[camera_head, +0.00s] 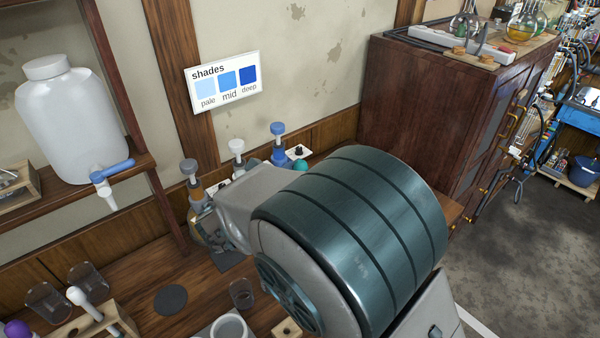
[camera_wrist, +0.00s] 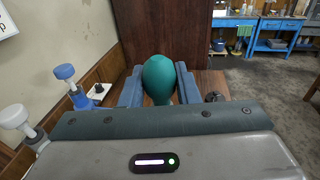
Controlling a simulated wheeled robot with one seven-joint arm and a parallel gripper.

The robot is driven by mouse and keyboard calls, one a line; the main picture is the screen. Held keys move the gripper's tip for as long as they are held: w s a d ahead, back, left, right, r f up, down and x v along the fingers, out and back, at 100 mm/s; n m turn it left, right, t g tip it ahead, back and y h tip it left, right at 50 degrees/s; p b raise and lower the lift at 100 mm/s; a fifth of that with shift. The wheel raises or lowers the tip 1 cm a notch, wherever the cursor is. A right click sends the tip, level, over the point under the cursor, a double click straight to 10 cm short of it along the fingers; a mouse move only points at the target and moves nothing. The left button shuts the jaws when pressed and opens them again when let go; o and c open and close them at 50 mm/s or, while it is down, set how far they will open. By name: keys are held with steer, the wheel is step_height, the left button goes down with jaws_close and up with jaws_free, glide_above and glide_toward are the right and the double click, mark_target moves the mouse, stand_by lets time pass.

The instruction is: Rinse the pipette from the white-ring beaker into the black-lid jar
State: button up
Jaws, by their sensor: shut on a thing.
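In the wrist view my gripper (camera_wrist: 160,80) is shut on the teal rubber bulb of the pipette (camera_wrist: 158,78), one blue-grey finger on each side. The pipette's lower part and tip are hidden. In the head view a bit of the teal bulb (camera_head: 300,165) shows behind my arm, which hides the gripper. A white round-rimmed vessel (camera_head: 230,328) stands at the bottom edge of the head view; I cannot tell whether it is the white-ring beaker. I cannot make out the black-lid jar for certain; a small dark object (camera_wrist: 214,97) sits right of the fingers in the wrist view.
Bottles with grey (camera_head: 188,167), white (camera_head: 237,147) and blue (camera_head: 278,130) tops stand along the wall. A clear glass (camera_head: 242,293) and a dark round mat (camera_head: 171,300) are on the bench. A wooden cabinet (camera_head: 455,130) stands beyond. A white tank (camera_head: 72,120) is at left.

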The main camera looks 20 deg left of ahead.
step_height(320, 180, up, 7)
steer(key=p, duration=0.4)
steer(key=shift+r, duration=0.15)
jaws_close()
stand_by(0.3)
